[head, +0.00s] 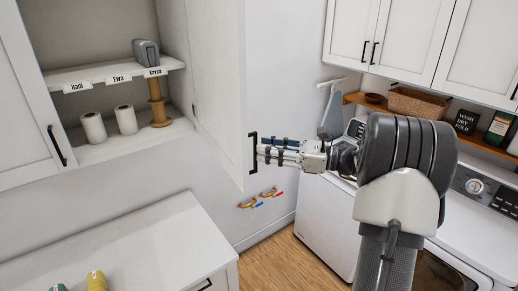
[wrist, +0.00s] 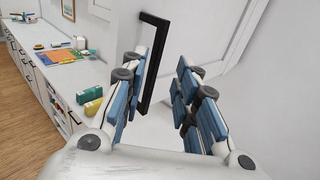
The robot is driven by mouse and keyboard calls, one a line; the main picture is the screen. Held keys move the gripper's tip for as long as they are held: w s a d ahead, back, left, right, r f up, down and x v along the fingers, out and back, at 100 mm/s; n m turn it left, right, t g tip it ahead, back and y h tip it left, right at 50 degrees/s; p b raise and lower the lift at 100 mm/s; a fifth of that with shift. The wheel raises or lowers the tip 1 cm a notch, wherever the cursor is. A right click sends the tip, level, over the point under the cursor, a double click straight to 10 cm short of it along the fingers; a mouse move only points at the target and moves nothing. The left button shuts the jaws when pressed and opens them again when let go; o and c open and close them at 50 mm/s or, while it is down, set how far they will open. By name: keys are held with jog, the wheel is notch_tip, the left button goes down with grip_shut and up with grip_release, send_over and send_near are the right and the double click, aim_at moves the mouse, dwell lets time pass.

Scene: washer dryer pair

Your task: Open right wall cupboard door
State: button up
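The white wall cupboard at the left (head: 170,130) has its right door (head: 218,85) standing open, swung well out from the cupboard front. The door's black bar handle (head: 252,153) is near its lower free edge. My gripper (head: 264,153) is at this handle, on the right side of the door. In the wrist view the fingers (wrist: 170,95) are apart. The handle (wrist: 152,65) shows in the gap, close to the left finger and partly hidden by it. I cannot tell whether they touch. The left door (head: 25,105) is shut, with its own handle (head: 57,146).
Paper rolls (head: 93,128) and a wooden spool (head: 158,105) stand inside the cupboard. A white counter (head: 120,250) is below. Washer and dryer (head: 325,215) stand at the right, under a wooden shelf and closed cupboards (head: 400,35). Floor shows between (head: 275,262).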

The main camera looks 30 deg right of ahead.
jog(key=v, duration=0.8)
jog(key=shift+s+d, duration=0.15)
jog(key=shift+s, duration=0.15)
